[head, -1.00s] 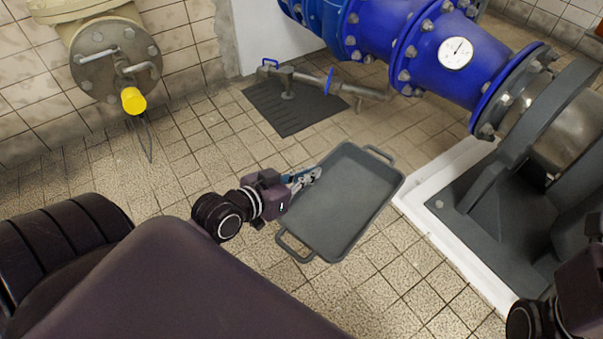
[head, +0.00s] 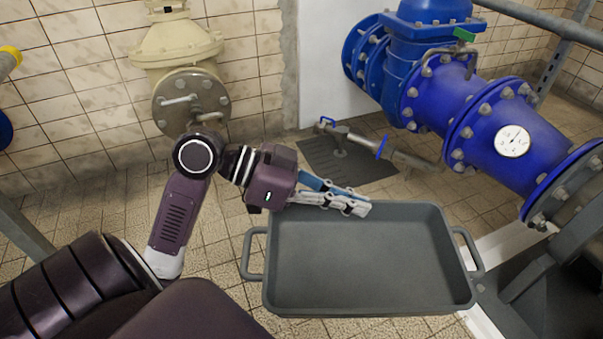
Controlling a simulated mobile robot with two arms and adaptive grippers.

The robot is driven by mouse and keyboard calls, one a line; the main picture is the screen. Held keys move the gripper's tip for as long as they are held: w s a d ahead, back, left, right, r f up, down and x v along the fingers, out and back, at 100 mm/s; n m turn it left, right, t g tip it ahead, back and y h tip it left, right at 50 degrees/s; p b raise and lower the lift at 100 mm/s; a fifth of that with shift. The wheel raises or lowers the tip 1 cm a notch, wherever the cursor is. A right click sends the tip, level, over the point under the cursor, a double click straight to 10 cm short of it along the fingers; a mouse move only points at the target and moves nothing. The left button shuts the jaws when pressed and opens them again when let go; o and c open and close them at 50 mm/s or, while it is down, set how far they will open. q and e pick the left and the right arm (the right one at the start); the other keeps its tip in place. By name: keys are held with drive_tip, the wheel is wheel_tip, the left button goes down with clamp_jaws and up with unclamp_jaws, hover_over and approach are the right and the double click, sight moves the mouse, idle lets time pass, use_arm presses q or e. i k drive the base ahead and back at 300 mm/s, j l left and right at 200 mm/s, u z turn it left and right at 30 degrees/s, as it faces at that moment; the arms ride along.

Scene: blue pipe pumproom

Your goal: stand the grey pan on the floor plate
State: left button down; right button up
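The grey pan (head: 368,262) is a rectangular tray with a loop handle at each short end. It appears raised toward the camera, its right end in front of the white plinth edge. The floor plate (head: 322,152) is a dark grey square on the tiles behind the pan, under a small pipe. Its near edge is close to the pan's far rim in the picture. My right gripper is out of view.
A small pipe with blue valve handles (head: 345,138) stands over the plate. A large blue pipe with a gauge (head: 512,141) runs at the right, above a white plinth (head: 512,240). A cream valve (head: 177,55) is on the left wall. Tiled floor is open on the left.

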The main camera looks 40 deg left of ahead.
sight(315, 172)
drive_tip(key=i+j+u, duration=0.2)
drive_tip(key=u, duration=0.3)
drive_tip(key=i+j+u, duration=0.1)
drive_tip(key=i+u, duration=0.15)
drive_tip(key=u, duration=0.25)
